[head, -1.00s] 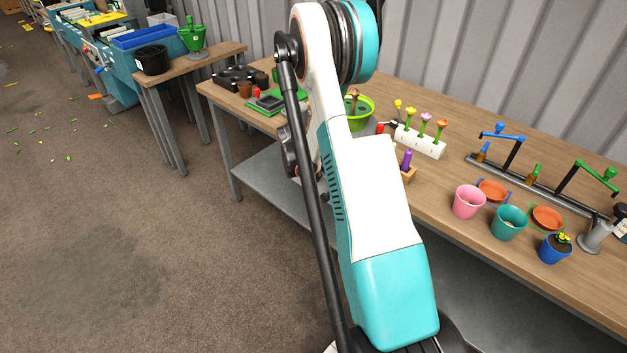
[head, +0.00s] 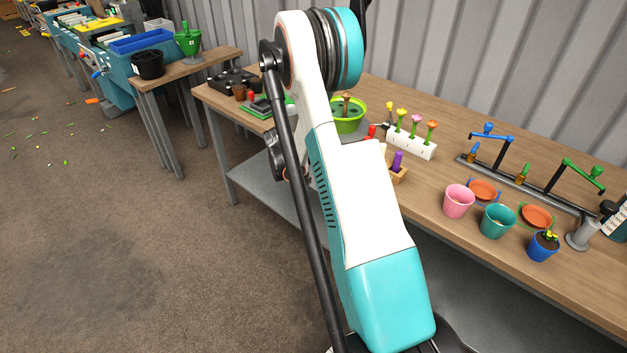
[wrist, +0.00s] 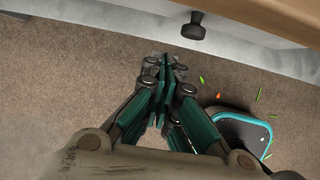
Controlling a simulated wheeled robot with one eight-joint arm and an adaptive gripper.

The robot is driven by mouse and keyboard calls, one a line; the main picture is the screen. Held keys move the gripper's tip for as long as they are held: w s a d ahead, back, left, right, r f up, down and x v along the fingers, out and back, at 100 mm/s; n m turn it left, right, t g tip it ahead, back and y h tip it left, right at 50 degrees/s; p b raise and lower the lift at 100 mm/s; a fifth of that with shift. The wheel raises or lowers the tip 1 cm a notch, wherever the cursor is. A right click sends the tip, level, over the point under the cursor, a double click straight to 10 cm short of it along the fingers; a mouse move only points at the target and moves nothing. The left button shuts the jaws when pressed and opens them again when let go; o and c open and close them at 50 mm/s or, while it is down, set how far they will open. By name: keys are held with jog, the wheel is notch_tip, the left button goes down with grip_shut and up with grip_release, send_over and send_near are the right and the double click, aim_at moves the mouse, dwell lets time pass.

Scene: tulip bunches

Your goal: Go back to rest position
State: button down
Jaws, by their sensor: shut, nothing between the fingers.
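My gripper (wrist: 166,68) shows in the wrist view with its green-padded fingers closed together and nothing between them. It points down over the brown floor, below the table edge, and touches nothing that I can see. In the head view my white and teal arm stands folded in front of the workbench, and my gripper is hidden behind it or out of frame.
The wooden workbench (head: 430,190) carries a white holder with tulips (head: 411,143), a green bowl (head: 347,123), a pink pot (head: 458,202), a teal pot (head: 497,222) and a blue pot (head: 543,246). A smaller table (head: 190,69) stands at back left. The floor (head: 110,220) at left is open.

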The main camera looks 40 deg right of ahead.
jog(key=p+v, duration=0.3)
jog(key=v, duration=0.6)
jog(key=shift+r, duration=0.25)
jog(key=shift+d, duration=0.1)
jog(key=s+a+r+m+t+y, duration=0.15)
jog(key=a+r+m, duration=0.25)
jog(key=a+r, duration=0.7)
jog(key=s+a+r+m+t+y, duration=0.1)
jog(key=s+a+r+m+t, duration=0.3)
jog(key=a+r, duration=0.7)
jog(key=s+a+r+m+y, duration=0.1)
jog(key=s+a+m, duration=0.4)
jog(key=s, duration=0.3)
jog(key=s+a+r+m+t+y, duration=0.1)
jog(key=s+a+m, duration=0.3)
jog(key=s, duration=0.4)
jog(key=shift+a+r+m, duration=0.35)
jog(key=shift+r+m, duration=0.15)
jog(key=shift+m, duration=0.4)
